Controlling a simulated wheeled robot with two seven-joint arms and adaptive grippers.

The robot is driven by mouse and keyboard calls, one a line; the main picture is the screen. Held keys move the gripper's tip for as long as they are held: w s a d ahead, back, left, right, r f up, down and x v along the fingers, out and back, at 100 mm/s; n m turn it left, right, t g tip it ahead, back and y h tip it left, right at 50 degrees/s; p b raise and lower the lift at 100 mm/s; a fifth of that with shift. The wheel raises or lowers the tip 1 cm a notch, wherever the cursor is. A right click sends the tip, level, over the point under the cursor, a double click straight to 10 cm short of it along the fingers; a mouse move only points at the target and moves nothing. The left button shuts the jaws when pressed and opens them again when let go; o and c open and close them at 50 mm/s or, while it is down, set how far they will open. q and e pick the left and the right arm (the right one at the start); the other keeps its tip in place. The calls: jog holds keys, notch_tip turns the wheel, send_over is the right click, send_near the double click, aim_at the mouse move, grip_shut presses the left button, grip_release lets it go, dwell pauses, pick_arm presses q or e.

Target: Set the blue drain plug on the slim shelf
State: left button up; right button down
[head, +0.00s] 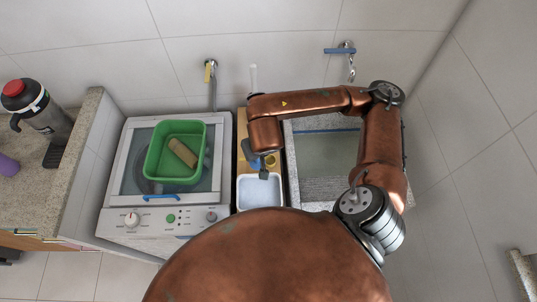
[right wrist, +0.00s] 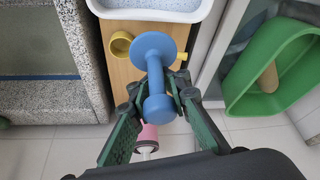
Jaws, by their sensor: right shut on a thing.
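The blue drain plug (right wrist: 155,75) is between the green-padded fingers of my right gripper (right wrist: 152,112), with its wide disc towards the top of the right wrist view and its knobbed stem towards me. The gripper is shut on the stem. In the head view my right gripper (head: 263,172) is over the narrow gap between washer and sink, and mostly hides the plug. The slim wooden shelf (right wrist: 136,70) lies beneath the plug. I cannot tell whether the plug touches it. My left gripper is not in view.
A yellow cup (right wrist: 120,45) stands on the shelf beside the plug's disc. A white tray (head: 259,193) sits at the shelf's near end. A green basin (head: 158,176) with a brown roll is on the washer. A pink item (right wrist: 147,133) shows below the plug.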

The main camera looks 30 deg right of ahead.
jog(key=d+r+m+g+h+p, duration=0.1)
jog(key=d+r+m+h+p, duration=0.15)
jog(key=d+m+p, duration=0.35)
jog(key=shift+m, duration=0.6)
jog(key=w+d+f, duration=0.1)
jog(key=w+f, duration=0.1)
jog(key=w, duration=0.1)
jog(key=w+d+f, duration=0.1)
jog(key=w+f, duration=0.2)
jog(key=w, duration=0.1)
jog(key=w+d+f, duration=0.2)
jog(key=w+f, duration=0.1)
jog(key=w, duration=0.1)
jog(key=shift+w+f, duration=0.1)
jog(key=shift+f, duration=0.15)
jog(key=shift+w+d+f, duration=0.25)
jog(key=shift+w+f, duration=0.05)
jog(key=shift+f, duration=0.2)
notch_tip(320, 180, down, 3)
jog(key=shift+r, duration=0.1)
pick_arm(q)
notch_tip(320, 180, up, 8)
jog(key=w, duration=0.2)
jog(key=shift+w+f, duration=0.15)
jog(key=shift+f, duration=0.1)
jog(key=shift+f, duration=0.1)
pick_arm(e)
jog(key=shift+w+f, duration=0.1)
jog(key=shift+f, duration=0.1)
